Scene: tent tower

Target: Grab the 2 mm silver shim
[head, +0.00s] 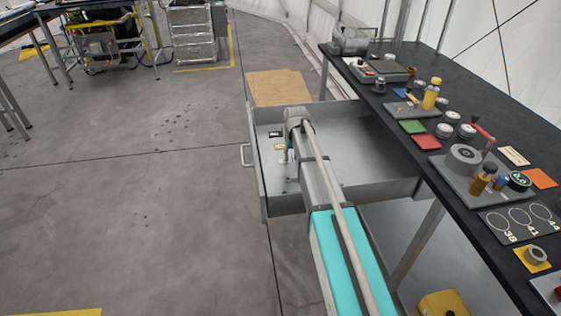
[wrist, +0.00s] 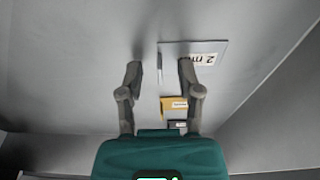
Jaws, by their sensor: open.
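The silver shim (wrist: 218,46) is a flat grey plate with a label reading "2 m", the rest of the text being hidden. It lies on the drawer floor, at the top centre of the wrist view. My gripper (wrist: 160,74) is open and points down into the drawer. Its right finger overlaps the shim's label area, and its left finger is clear of the plate on the left. A small upright light edge (wrist: 159,66) shows between the fingers at the plate's left side. I cannot tell whether the fingers touch anything.
A yellow labelled piece (wrist: 172,106) and a dark labelled piece (wrist: 177,124) lie near the shim. The open grey drawer (head: 350,150) has walls around my gripper. The black workbench (head: 462,205) at right holds many small parts.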

